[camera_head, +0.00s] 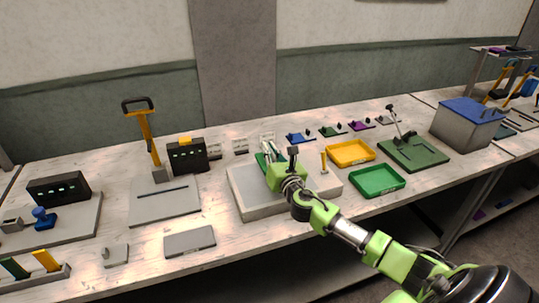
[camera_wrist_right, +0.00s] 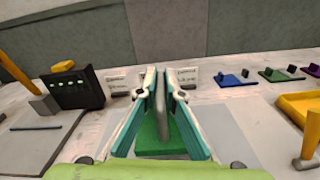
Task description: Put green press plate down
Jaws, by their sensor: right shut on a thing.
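My right gripper (camera_head: 268,156) is over the pale grey shallow tray (camera_head: 247,206) in the middle of the bench. In the right wrist view its teal fingers (camera_wrist_right: 161,84) are shut on the grey upright handle of the green press plate (camera_wrist_right: 181,137). The plate is flat and bright green, below the fingertips. I cannot tell whether it touches the surface under it. In the head view the gripper and arm mostly hide the plate. My left gripper is not in view.
Yellow (camera_head: 350,152) and green (camera_head: 377,181) trays stand right of the pale tray. Small blue (camera_head: 300,138), dark green and purple plates with handles line the back. A black box (camera_head: 187,156) and a lever press (camera_head: 165,198) stand to the left. A blue-lidded bin (camera_head: 465,125) is far right.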

